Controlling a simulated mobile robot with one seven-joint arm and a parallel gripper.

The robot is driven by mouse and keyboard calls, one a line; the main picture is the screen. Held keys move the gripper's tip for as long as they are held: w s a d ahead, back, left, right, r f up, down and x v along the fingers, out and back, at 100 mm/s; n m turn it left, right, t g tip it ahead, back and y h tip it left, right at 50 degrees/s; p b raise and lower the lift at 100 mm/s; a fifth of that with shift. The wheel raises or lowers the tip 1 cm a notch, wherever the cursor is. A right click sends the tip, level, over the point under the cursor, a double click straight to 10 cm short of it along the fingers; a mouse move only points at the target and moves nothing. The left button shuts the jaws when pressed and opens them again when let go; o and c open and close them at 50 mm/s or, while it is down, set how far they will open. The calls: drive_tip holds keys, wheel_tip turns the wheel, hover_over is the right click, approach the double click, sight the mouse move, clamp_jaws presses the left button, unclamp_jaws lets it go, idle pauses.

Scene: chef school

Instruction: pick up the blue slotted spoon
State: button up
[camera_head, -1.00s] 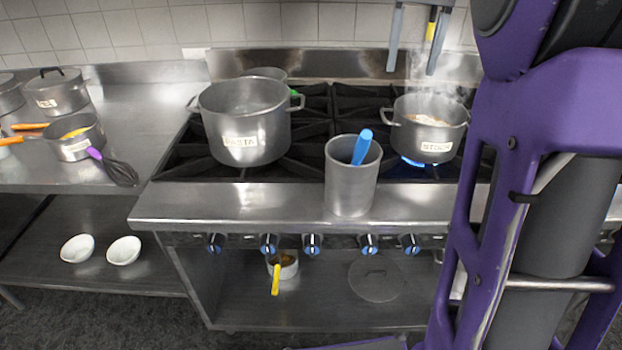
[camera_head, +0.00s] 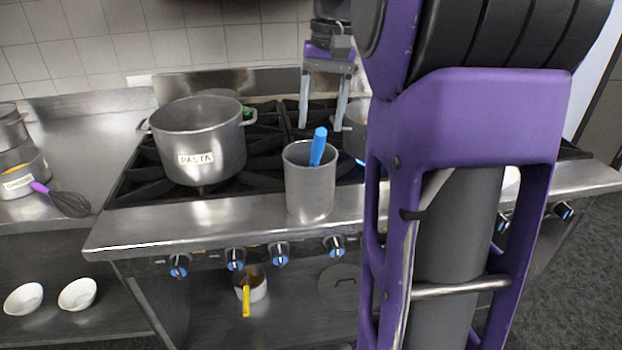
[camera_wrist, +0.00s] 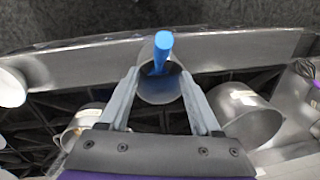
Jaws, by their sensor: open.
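The blue slotted spoon (camera_head: 318,146) stands handle up in a grey metal canister (camera_head: 310,190) at the front edge of the stove. Its lower part is hidden inside the canister. In the wrist view the blue handle (camera_wrist: 162,50) sticks up from the canister (camera_wrist: 158,90), ahead of and between the fingertips. My gripper (camera_head: 322,128) is open and empty, above the stove and behind the canister in the head view. The wrist view shows its fingers (camera_wrist: 160,72) spread wide, with the handle apart from both.
A large pot labelled PASTA (camera_head: 200,140) stands left of the canister. Another pot (camera_head: 355,130) sits behind my arm, mostly hidden. A purple-handled whisk (camera_head: 68,202) lies on the left counter. White bowls (camera_head: 78,294) and a yellow-handled pan (camera_head: 252,288) are on low shelves.

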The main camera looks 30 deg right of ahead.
sight(316, 165)
drive_tip(key=f, duration=0.2)
drive_tip(key=f+b, duration=0.1)
drive_tip(key=f, duration=0.2)
drive_tip(key=a+f, duration=0.1)
drive_tip(key=f, duration=0.2)
drive_tip(key=shift+f+b, duration=0.15)
drive_tip(key=shift+b, duration=0.25)
clamp_jaws()
